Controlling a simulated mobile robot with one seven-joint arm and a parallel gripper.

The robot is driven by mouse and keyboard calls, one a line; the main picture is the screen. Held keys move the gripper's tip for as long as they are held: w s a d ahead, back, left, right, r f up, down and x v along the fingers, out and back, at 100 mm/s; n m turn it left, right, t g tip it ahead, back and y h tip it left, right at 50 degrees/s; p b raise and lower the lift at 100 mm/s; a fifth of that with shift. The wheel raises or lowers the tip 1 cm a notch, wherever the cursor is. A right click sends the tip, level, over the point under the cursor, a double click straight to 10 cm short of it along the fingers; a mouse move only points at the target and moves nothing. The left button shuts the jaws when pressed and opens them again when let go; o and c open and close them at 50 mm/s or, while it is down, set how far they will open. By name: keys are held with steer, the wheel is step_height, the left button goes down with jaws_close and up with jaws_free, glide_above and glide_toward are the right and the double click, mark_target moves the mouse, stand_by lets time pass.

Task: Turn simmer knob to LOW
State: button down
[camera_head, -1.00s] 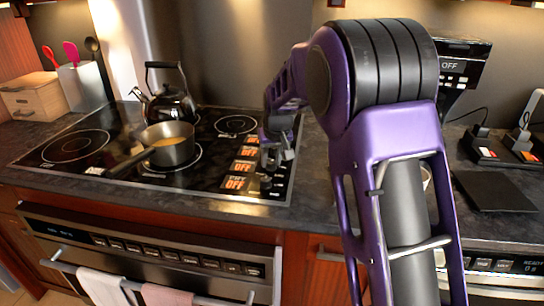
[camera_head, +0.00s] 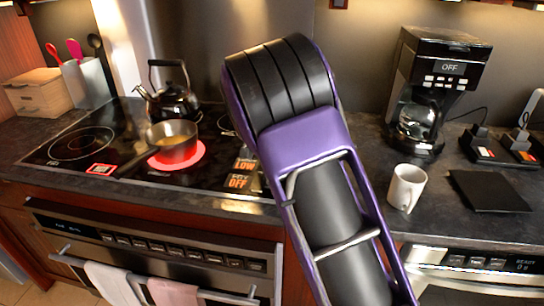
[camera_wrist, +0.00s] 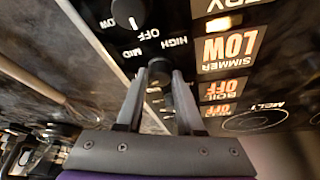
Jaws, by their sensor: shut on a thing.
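In the wrist view my gripper (camera_wrist: 158,84) has its two fingers closed around a dark round knob (camera_wrist: 160,68) on the black cooktop panel. The words OFF, MID and HIGH are printed near the knobs. A lit display (camera_wrist: 230,50) beside it reads SIMMER LOW; a smaller one (camera_wrist: 222,90) reads BOIL OFF. In the head view the LOW display (camera_head: 245,164) shows beside my arm, and my arm hides the knobs and my gripper. The burner (camera_head: 190,161) under the saucepan (camera_head: 172,142) glows red.
Another knob (camera_wrist: 127,14) stands close to the held one. A kettle (camera_head: 175,102) stands behind the saucepan. Right of my arm are a coffee maker (camera_head: 432,90), a white mug (camera_head: 406,187) and a dark flat board (camera_head: 488,191) on the counter.

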steer(key=shift+m, duration=0.3)
stand_by(0.4)
steer(key=c, duration=0.5)
jaws_free()
steer(key=shift+c, duration=0.2)
steer(key=shift+r, duration=0.1)
steer(key=p+v, duration=0.1)
steer(key=v, duration=1.6)
steer(key=shift+r, duration=0.2)
